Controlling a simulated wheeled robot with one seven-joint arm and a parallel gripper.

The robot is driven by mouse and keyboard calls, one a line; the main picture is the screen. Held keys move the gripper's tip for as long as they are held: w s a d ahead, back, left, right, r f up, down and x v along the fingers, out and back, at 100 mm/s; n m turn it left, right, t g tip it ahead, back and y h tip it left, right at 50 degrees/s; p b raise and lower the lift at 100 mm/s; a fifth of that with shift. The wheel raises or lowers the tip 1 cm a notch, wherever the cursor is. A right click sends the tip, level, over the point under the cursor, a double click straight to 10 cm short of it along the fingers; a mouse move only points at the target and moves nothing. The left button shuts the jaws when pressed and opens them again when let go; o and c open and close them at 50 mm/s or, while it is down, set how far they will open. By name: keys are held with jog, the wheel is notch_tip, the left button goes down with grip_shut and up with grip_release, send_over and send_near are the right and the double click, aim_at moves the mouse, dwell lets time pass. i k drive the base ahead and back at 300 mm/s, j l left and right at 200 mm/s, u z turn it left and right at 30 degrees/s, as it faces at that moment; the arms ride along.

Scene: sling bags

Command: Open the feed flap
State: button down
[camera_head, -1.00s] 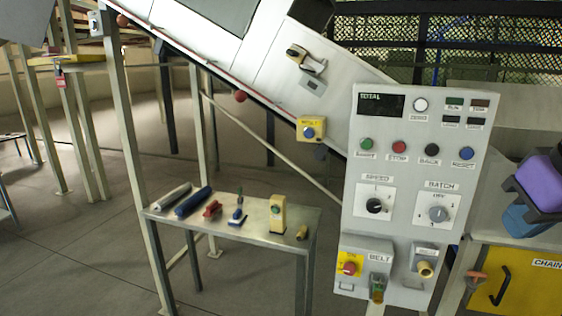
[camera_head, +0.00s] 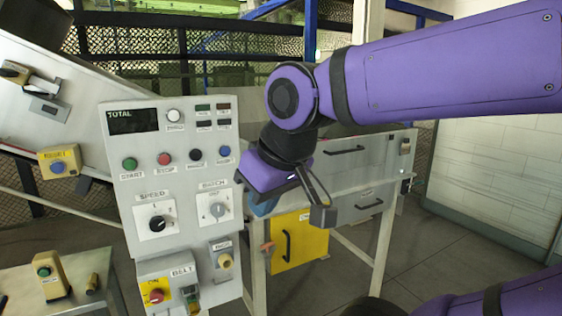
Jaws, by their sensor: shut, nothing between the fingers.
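My gripper (camera_head: 320,212), on the purple arm, hangs in front of the grey machine to the right of the control panel. Its jaws are shut with nothing held, and its dark finger link points down to the right. No part in view is labelled as the feed flap, and I cannot tell which one it is. A grey front with a black bar handle (camera_head: 345,150) lies behind and right of the gripper. A second bar handle (camera_head: 370,205) is lower down. A yellow door (camera_head: 308,248) with a black handle is below the gripper. My arm hides part of the machine's top.
The control panel (camera_head: 182,182) with buttons and dials stands close on the left. A small table (camera_head: 75,285) stands at lower left. Floor at right is clear.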

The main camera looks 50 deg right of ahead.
aim_at(338, 156)
jog(key=z, duration=1.6)
jog(key=i+j+z, duration=0.2)
jog(key=i+j, duration=0.2)
jog(key=i, duration=0.15)
